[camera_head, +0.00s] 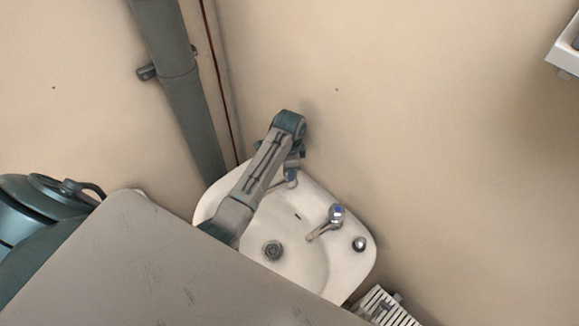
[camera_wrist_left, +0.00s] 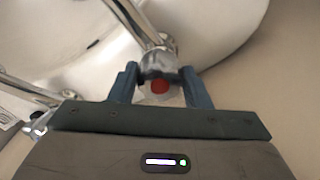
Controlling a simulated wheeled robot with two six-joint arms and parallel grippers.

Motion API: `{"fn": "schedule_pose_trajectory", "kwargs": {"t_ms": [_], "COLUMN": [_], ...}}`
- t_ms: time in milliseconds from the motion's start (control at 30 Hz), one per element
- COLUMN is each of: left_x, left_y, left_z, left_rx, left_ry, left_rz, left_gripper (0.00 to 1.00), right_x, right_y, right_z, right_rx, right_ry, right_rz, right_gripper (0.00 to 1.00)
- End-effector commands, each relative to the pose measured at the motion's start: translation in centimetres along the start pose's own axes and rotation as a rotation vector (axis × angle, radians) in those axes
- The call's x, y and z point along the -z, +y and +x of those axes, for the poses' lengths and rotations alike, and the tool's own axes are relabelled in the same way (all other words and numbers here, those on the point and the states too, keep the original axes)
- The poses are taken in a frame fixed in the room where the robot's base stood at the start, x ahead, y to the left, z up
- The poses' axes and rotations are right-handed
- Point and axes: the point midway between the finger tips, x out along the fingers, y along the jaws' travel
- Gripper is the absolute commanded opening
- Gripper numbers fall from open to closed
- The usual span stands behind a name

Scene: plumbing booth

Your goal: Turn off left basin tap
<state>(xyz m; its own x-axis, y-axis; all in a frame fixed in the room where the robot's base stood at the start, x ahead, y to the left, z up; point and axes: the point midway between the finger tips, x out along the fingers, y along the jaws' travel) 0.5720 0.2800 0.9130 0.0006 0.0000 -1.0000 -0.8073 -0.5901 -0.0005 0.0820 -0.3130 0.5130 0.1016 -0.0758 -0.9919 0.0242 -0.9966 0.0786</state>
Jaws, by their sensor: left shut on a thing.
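The white basin (camera_head: 325,262) is fixed in the corner. Its left tap is chrome with a red-marked head; in the left wrist view, the left tap (camera_wrist_left: 160,86) stands between my gripper's two blue fingers, with its spout reaching over the bowl. My left gripper (camera_head: 291,174) is shut on this tap's head, at the basin's back-left. In the head view the arm and gripper hide most of the left tap. The right tap (camera_head: 337,213), with a blue mark, stands apart on the right. My right gripper is not in view.
A grey vertical pipe (camera_head: 175,75) runs down the wall at the left of the basin. A round chrome fitting (camera_head: 360,244) sits on the basin's right rim. A white slatted object (camera_head: 384,309) stands below right. The wall above the basin's right side is clear.

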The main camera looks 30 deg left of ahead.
Motion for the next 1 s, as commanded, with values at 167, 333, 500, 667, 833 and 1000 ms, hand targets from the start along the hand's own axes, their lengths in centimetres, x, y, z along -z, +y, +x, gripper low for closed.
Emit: {"fn": "schedule_pose_trajectory", "kwargs": {"t_ms": [167, 333, 500, 667, 833, 1000], "left_x": [0.0, 0.0, 0.0, 0.1, 0.1, 0.1], "left_y": [0.0, 0.0, 0.0, -0.1, -0.1, -0.1], "left_z": [0.0, 0.0, 0.0, -1.1, -4.3, -8.1], "left_rx": [0.0, 0.0, 0.0, 0.003, 0.006, 0.005], "left_ry": [0.001, 0.001, 0.001, 0.002, 0.003, 0.003], "left_rz": [0.001, 0.0, 0.0, 0.0, -0.001, -0.001], "left_gripper": [0.53, 0.65, 0.65, 0.65, 0.65, 0.65], "right_x": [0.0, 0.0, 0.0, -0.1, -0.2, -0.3], "right_y": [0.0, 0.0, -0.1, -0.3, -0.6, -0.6], "right_z": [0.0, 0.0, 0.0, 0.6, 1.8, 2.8], "right_rx": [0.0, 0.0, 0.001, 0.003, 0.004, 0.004], "right_ry": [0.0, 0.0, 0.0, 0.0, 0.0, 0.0], "right_rz": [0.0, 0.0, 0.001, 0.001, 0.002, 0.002], "right_gripper": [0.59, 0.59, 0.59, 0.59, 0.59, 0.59]}}
